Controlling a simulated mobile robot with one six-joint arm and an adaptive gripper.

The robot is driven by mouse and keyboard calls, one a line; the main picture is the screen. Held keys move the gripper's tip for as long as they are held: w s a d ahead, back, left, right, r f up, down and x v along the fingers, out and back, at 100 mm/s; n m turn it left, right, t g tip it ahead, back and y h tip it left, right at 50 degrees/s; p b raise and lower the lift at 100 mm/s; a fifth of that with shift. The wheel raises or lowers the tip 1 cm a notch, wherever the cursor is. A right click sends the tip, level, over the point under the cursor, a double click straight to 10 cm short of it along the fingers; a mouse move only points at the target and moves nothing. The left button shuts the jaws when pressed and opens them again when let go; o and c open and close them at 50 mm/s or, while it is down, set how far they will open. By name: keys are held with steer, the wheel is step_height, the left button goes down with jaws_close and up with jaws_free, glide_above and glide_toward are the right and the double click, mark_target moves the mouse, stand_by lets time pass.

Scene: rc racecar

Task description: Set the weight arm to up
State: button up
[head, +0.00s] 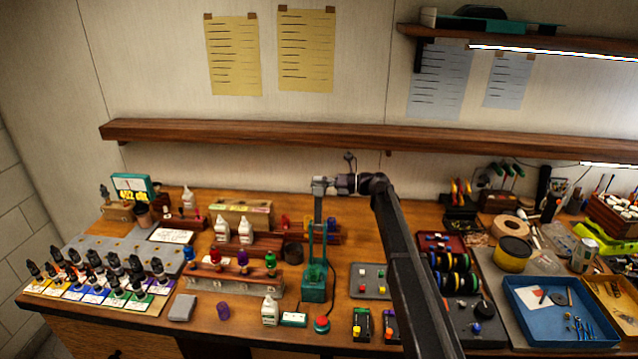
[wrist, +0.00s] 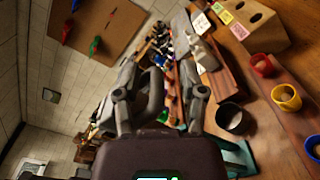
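A teal stand (head: 315,284) stands at the front middle of the bench, with an upright rising from it. The weight arm cannot be told apart clearly from this upright and the parts at its top. My gripper (head: 319,187) is at the top of the upright, pointing left, and overlaps it in the head view. In the wrist view my gripper (wrist: 168,82) has its fingers apart, with the bench showing between them. I see nothing clearly held. A teal part (wrist: 240,156) shows low at the right, partly hidden by the gripper's body. Contact with the stand cannot be told.
A wooden rack with coloured bottles (head: 232,281) stands left of the stand. A grey tray (head: 370,291) lies to its right. A red button (head: 321,324) is in front. A wooden shelf (head: 250,133) runs along the wall behind. Coloured cups (wrist: 286,97) show in the wrist view.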

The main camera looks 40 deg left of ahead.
steer(key=v, duration=1.2)
stand_by(0.5)
steer(key=s+d+f+n+t+h, duration=0.2)
steer(key=d+f+n, duration=0.1)
steer(key=d, duration=0.8)
steer(key=s+d+f+n+t+h, duration=0.2)
steer(key=d+f, duration=0.4)
steer(key=d, duration=0.5)
steer(key=s+d+f+n+t+h, duration=0.3)
steer(key=d+n, duration=0.3)
steer(key=d, duration=0.5)
steer(key=shift+s+f, duration=0.6)
steer(key=shift+f, duration=0.2)
steer(key=s+d+f+n+h, duration=0.1)
steer(key=s+d+n+h, duration=0.2)
steer(key=d, duration=0.6)
steer(key=s+d+f+n+t+h, duration=0.1)
steer(key=s+d+f+n+h, duration=0.1)
steer(key=s+d+n, duration=0.2)
steer(key=s+d+f+n+t+h, duration=0.1)
steer(key=s+d+f+n+h, duration=0.1)
steer(key=s+d, duration=0.6)
steer(key=d+n+h, duration=0.1)
steer(key=d, duration=0.6)
steer(key=shift+d+n+h, duration=0.3)
steer(key=shift+n, duration=0.1)
